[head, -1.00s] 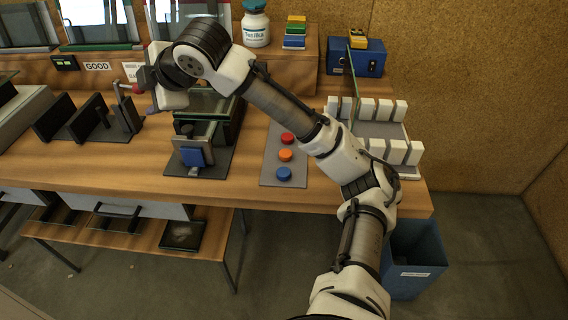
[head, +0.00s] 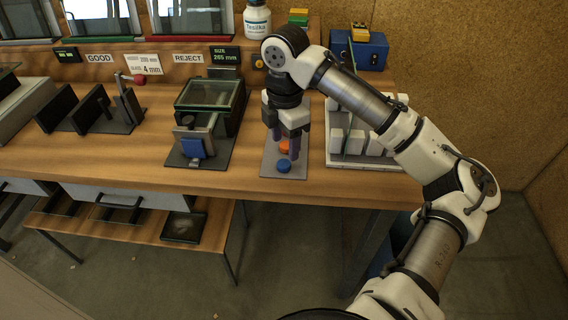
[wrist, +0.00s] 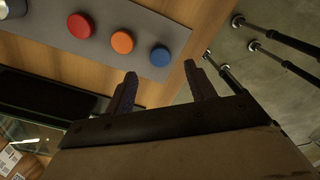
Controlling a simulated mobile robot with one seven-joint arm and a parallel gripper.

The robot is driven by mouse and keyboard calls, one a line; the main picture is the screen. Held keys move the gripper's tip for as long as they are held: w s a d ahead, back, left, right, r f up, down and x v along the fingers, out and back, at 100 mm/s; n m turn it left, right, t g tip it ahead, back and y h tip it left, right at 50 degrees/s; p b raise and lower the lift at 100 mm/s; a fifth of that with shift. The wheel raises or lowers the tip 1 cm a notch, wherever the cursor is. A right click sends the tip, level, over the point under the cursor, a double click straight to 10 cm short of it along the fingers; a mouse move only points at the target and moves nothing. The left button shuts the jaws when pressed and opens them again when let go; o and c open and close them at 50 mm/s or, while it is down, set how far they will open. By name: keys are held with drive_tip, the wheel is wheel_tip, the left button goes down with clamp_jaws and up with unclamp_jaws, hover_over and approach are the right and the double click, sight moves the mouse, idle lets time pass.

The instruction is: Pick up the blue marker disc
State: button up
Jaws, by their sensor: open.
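The blue marker disc (head: 284,166) lies at the front end of a grey mat (head: 272,172) on the workbench. In the wrist view the blue disc (wrist: 160,56) is the rightmost of three in a row. The orange disc (head: 285,147) lies just behind it; in the wrist view it shows too (wrist: 122,42). The red disc (wrist: 80,26) is hidden by my gripper in the head view. My gripper (head: 287,147) points down over the mat, open and empty. In the wrist view its two fingers (wrist: 162,88) are apart, with the blue disc beyond their tips.
A glass-topped fixture with a blue block (head: 198,148) stands left of the mat. A rack of white blocks (head: 358,138) stands close on the right. A bottle (head: 257,20) is at the back. The bench's front edge is near the blue disc.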

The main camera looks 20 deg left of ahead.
sight(284, 163)
drive_tip(key=shift+s+a+f+p, duration=0.1)
drive_tip(key=shift+f+p, duration=0.25)
drive_tip(key=shift+f, duration=1.1)
drive_tip(key=shift+s+f+p, duration=0.1)
drive_tip(key=shift+f+p, duration=0.25)
drive_tip(key=shift+f, duration=1.1)
drive_tip(key=c, duration=1)
